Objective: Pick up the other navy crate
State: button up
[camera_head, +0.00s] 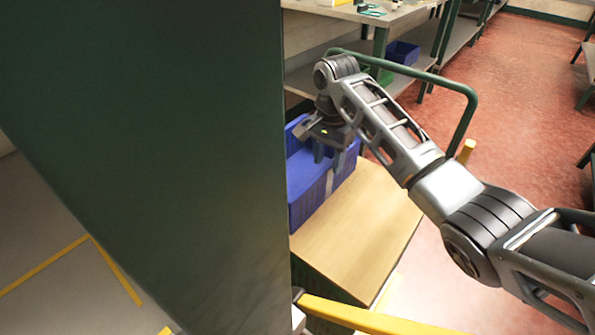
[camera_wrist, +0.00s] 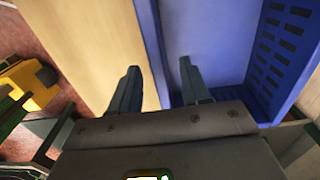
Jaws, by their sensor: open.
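A navy crate (camera_head: 305,176) stands on a wooden-topped cart (camera_head: 362,222), partly hidden behind a dark green panel. My gripper (camera_head: 330,152) is over the crate's right side in the head view. In the wrist view, my gripper (camera_wrist: 160,82) is open, with its two fingers on either side of the near wall of the crate (camera_wrist: 150,40). One finger is outside over the wooden top and the other is inside the crate. I cannot tell whether either finger touches the wall. The crate's inside looks empty where it shows.
A large dark green panel (camera_head: 150,130) fills the left of the head view. The cart has a green handle rail (camera_head: 470,110) behind my arm. Shelving with a smaller blue bin (camera_head: 403,52) stands at the back. Red floor (camera_head: 520,120) is open at the right.

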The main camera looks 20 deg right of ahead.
aim_at(329, 165)
jog(key=shift+s+f, duration=0.1)
jog(key=shift+f, duration=1.7)
jog(key=shift+d, duration=0.1)
grip_shut()
